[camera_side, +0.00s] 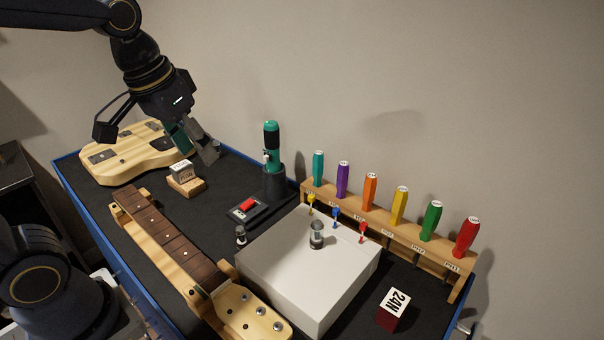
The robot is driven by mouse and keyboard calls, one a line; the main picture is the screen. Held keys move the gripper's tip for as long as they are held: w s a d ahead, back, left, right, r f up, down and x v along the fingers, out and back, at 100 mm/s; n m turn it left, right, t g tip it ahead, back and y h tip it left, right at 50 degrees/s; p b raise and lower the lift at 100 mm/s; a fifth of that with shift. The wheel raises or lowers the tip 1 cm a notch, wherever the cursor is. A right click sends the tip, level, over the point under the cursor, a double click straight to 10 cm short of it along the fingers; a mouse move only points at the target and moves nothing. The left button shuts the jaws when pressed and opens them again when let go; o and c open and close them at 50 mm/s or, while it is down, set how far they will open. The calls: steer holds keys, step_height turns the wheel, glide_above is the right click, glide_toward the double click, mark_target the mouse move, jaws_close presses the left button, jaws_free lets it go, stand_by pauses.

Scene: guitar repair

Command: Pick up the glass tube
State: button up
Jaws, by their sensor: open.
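What looks like the glass tube (316,234) stands upright on top of the white box (300,284), a small clear-grey cylinder with a dark base. My gripper (198,147) is at the upper left, well away from the tube, above the bench near the guitar body. It is open, and I see nothing held in it. One finger looks green against the things behind it, so its outline is partly unclear.
A rack (390,230) of several coloured screwdrivers stands behind the box. A green tool (271,148) stands upright between my gripper and the tube. A guitar neck (165,229) lies in front; a labelled block (393,309) is at right.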

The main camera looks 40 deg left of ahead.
mark_target(239, 227)
steer(key=w+f+g, duration=0.1)
steer(key=w+f, duration=0.1)
steer(key=f, duration=0.4)
steer(key=w+f+g, duration=0.1)
steer(key=w+f, duration=0.1)
steer(key=f, duration=0.4)
steer(key=w+f+g, duration=0.1)
steer(key=w+f, duration=0.1)
steer(key=f, duration=0.5)
steer(key=shift+d+g, duration=0.2)
steer(key=shift+g, duration=0.1)
steer(key=f, duration=0.5)
steer(key=shift+s+f, duration=0.2)
steer(key=shift+f, duration=0.15)
steer(key=c, duration=0.9)
steer(key=shift+c, duration=0.2)
steer(key=shift+r, duration=0.1)
